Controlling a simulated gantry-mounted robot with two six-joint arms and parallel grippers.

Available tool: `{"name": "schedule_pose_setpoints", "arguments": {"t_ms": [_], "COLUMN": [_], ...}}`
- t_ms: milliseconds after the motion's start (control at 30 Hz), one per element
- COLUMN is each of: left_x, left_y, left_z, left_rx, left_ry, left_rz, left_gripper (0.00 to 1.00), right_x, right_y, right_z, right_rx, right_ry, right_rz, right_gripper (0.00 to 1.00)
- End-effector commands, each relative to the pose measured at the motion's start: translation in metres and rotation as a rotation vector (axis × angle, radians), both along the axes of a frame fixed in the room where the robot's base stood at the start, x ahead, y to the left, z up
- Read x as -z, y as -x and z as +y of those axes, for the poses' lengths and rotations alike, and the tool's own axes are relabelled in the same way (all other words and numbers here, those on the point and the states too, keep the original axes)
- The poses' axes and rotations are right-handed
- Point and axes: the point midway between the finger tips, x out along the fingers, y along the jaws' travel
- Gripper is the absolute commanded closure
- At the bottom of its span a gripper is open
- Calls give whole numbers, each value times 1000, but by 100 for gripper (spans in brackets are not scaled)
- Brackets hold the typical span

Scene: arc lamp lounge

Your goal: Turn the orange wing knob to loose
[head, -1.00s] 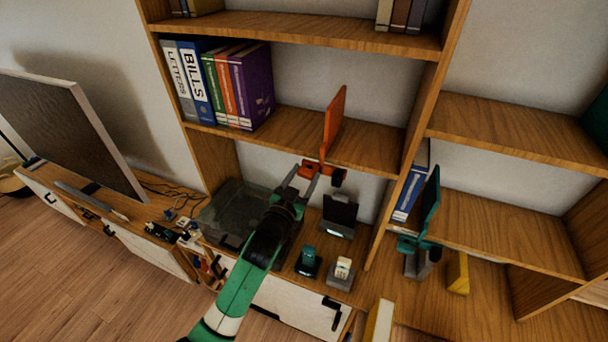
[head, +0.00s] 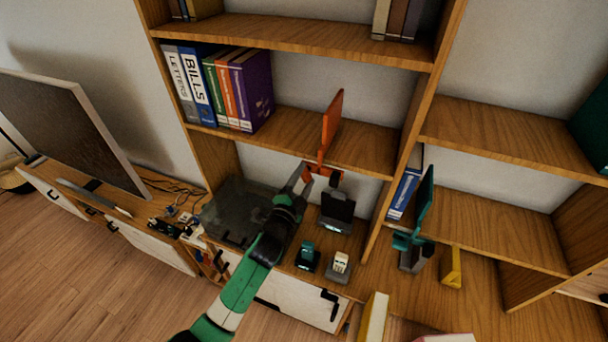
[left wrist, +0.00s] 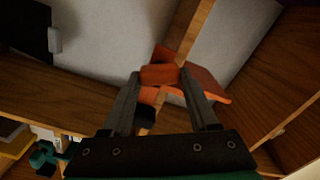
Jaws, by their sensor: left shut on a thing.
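An orange clamp-on bookend with an upright orange plate (head: 332,122) is fixed at the front edge of the middle shelf (head: 358,148). Its plate also shows in the left wrist view (left wrist: 207,84). My left gripper (head: 306,172) reaches up to the clamp under the shelf edge. In the left wrist view its fingertips (left wrist: 160,76) are shut on the orange wing knob (left wrist: 159,74), with one finger on each side. The fingers partly hide the knob in the head view, and I cannot read any loose or tight marking. My right gripper is out of view.
A teal clamp-on bookend (head: 424,205) stands at the right shelf. Binders (head: 228,88) fill the middle shelf's left. Below my gripper are a dark device on a stand (head: 336,212), two small items and a smoky clear box (head: 234,208). A television (head: 70,125) stands left.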

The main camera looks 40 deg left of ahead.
Motion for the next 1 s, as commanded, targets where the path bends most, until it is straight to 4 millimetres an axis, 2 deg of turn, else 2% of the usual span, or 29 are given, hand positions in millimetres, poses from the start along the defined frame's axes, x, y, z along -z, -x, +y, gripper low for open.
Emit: {"name": "schedule_pose_setpoints", "arguments": {"t_ms": [500,1000], "left_x": [0,1], "left_y": [0,0], "left_z": [-1,-1], "left_rx": [0,0], "left_ry": [-363,-453], "left_rz": [142,176], "left_gripper": [96,96], "right_x": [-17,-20], "right_y": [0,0], "right_z": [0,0], "right_rx": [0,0], "right_ry": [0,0], "right_rz": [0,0], "right_gripper": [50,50]}}
